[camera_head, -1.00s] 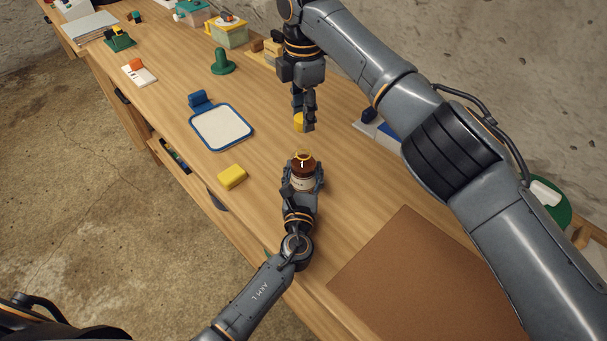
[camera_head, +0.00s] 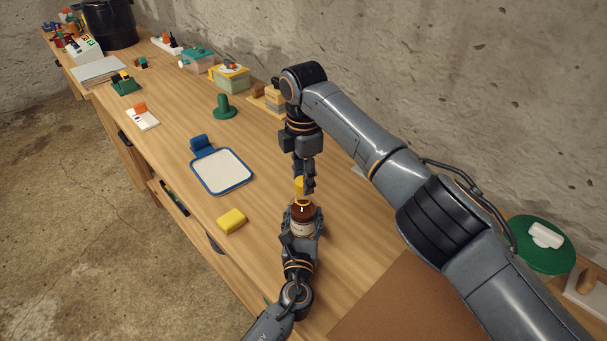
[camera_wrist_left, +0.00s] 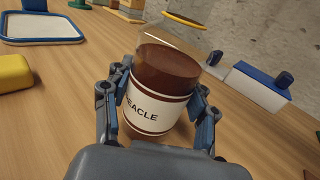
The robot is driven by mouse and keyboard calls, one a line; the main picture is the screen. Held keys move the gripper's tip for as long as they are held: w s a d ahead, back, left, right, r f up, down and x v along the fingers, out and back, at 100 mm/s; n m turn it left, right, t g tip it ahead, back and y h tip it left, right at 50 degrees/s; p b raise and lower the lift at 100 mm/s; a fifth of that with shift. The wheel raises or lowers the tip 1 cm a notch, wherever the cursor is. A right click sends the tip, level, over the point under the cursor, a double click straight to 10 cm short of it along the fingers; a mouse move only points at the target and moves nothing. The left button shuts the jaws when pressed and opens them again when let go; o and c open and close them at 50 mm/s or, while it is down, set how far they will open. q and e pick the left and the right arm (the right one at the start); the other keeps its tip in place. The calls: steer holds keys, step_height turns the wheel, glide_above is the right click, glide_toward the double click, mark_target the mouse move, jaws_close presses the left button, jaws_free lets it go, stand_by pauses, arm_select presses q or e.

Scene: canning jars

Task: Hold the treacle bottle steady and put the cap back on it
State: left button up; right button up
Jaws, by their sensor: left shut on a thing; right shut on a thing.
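The treacle bottle (camera_head: 302,228) stands upright on the bench, brown with a white label. My left gripper (camera_head: 303,231) is shut around its body; in the left wrist view the fingers flank the bottle (camera_wrist_left: 155,105) at both sides. A yellow ring shows at the bottle's top. My right gripper (camera_head: 304,188) points down from above and is shut on the yellow cap (camera_head: 298,185). The cap is just over the bottle's mouth in the head view. I cannot tell whether cap and bottle touch. The right fingers partly hide the cap.
A yellow block (camera_head: 232,221) and a blue-rimmed tray (camera_head: 221,188) lie left of the bottle. A green knobbed piece (camera_head: 225,112) stands farther back. A brown mat (camera_head: 395,305) covers the near right. A blue-and-white box (camera_wrist_left: 262,84) shows in the left wrist view.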

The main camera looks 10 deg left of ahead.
mark_target(303, 215)
steer(key=shift+f, duration=0.85)
steer(key=shift+f, duration=0.6)
stand_by(0.3)
steer(key=m, duration=0.3)
steer(key=shift+m, duration=0.4)
steer(key=m, duration=0.3)
steer(key=o, duration=0.7)
